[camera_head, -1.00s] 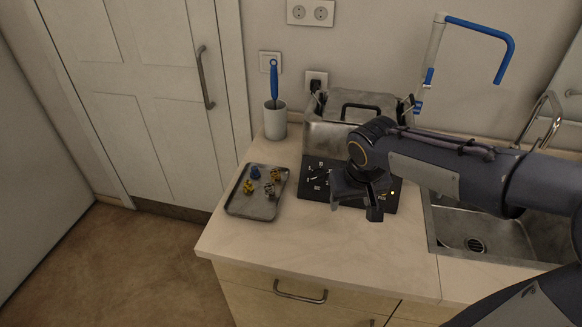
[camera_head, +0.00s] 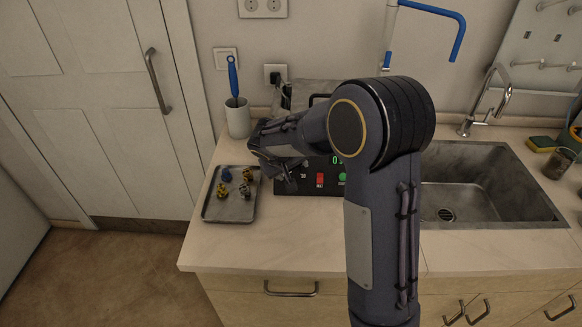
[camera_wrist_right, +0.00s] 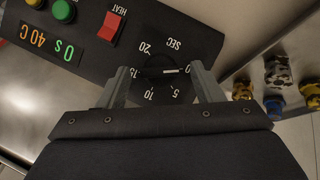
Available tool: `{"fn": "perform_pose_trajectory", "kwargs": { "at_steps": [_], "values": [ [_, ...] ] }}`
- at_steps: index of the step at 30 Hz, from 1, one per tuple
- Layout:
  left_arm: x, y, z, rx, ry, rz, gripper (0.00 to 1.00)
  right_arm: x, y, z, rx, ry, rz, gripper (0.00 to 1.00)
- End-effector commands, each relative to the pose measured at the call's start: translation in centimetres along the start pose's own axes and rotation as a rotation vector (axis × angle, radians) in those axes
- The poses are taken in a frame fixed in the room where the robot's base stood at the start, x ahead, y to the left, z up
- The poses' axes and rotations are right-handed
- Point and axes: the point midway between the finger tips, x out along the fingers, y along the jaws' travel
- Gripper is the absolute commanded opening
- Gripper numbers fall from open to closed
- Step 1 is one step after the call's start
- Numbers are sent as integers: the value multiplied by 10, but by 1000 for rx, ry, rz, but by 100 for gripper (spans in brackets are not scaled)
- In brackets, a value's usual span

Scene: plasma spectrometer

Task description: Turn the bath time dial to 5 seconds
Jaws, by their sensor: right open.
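The bath time dial (camera_wrist_right: 157,66) is a black knob with a white pointer mark, amid the printed numbers 5, 10, 15, 20 and SEC. In the right wrist view the mark points right, between SEC and 5. The display (camera_wrist_right: 48,42) reads 0 s 40 C. My right gripper (camera_wrist_right: 160,76) is open, with one finger on each side of the dial; I cannot tell whether they touch it. In the head view my right gripper (camera_head: 280,165) is over the left end of the black control panel (camera_head: 318,187) and hides the dial. My left gripper is not in view.
A metal tray (camera_head: 211,212) with several small colored parts lies left of the panel. A white cup (camera_head: 238,120) with a blue brush stands behind it. The red HEAT switch (camera_wrist_right: 110,25) and green button (camera_wrist_right: 63,10) are near the dial. A sink (camera_head: 500,200) is at right.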

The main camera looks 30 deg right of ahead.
Motion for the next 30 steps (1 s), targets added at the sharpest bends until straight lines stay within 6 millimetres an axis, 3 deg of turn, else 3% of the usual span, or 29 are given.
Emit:
{"fn": "perform_pose_trajectory", "kwargs": {
  "at_steps": [8,19,30],
  "values": [
    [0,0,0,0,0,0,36,3,0,0,0,0,0,60],
    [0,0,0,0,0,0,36,3,0,0,0,0,0,15],
    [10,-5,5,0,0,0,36,5,0,1,64,1,-31,15]
  ]
}}
